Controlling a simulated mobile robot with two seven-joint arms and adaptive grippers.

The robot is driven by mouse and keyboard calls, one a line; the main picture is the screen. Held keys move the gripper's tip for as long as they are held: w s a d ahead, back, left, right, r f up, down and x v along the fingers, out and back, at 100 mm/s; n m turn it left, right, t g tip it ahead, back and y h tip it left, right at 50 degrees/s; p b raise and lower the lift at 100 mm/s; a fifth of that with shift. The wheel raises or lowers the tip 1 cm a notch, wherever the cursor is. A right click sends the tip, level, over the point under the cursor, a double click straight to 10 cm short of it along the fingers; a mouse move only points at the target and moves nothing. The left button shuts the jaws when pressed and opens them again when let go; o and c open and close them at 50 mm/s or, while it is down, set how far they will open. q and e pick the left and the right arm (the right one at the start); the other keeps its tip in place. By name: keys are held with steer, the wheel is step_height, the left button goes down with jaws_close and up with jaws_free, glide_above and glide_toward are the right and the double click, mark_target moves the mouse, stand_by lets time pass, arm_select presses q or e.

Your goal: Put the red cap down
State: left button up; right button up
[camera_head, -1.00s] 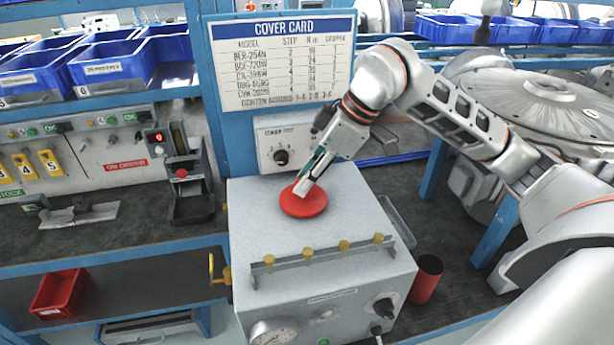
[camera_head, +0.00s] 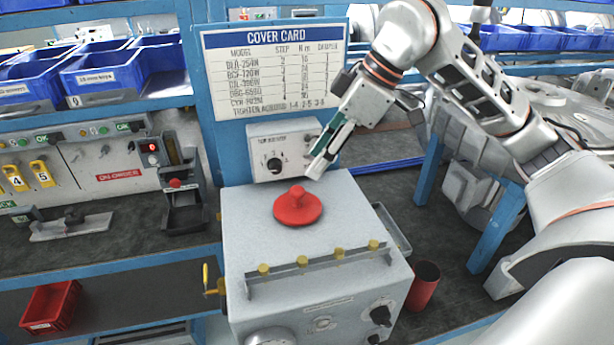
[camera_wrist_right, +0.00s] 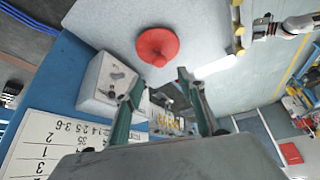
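The red cap (camera_head: 297,206), a round disc with a knob on top, sits on the top face of the grey bench box (camera_head: 245,225). It also shows in the right wrist view (camera_wrist_right: 157,46), apart from the fingers. My right gripper (camera_head: 318,168) is above and behind the cap, clear of its knob. In the right wrist view its two fingers (camera_wrist_right: 158,85) are spread with nothing between them.
A row of yellow-knobbed fittings (camera_head: 318,260) runs along the box's front edge. A small dial box (camera_head: 283,150) and the cover card (camera_head: 275,65) stand behind. A red cup (camera_head: 423,286) is at right, a red bin (camera_head: 50,307) at lower left.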

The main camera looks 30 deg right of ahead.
steer(key=shift+v, duration=2.1)
